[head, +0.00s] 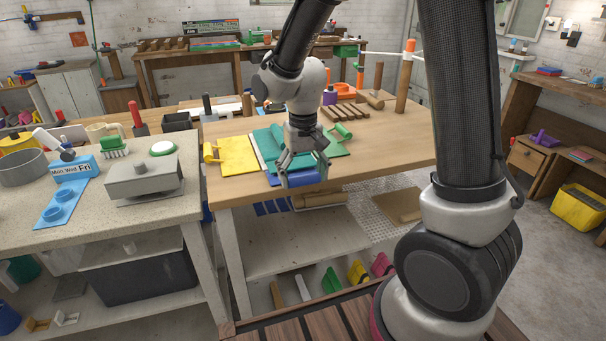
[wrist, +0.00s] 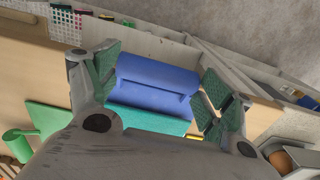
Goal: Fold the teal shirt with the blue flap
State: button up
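The teal shirt (head: 268,142) lies flat on the wooden table, partly hidden by my gripper; a teal strip (wrist: 150,121) of it shows in the wrist view. The blue flap (head: 306,179) is at the table's front edge, below my gripper; its raised blue bar (wrist: 155,84) fills the middle of the wrist view. My gripper (head: 303,172) points down at the flap. Its fingers are wide apart, one at each end of the blue bar. Whether the pads touch it I cannot tell.
A yellow panel (head: 238,156) with a rolled handle lies left of the shirt, and a green panel (head: 334,147) lies right. A wooden rack (head: 346,113) and upright post (head: 404,78) stand behind. A speckled counter (head: 105,215) with several items is at left. The table's right part is clear.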

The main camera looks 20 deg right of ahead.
jog(key=c, duration=0.7)
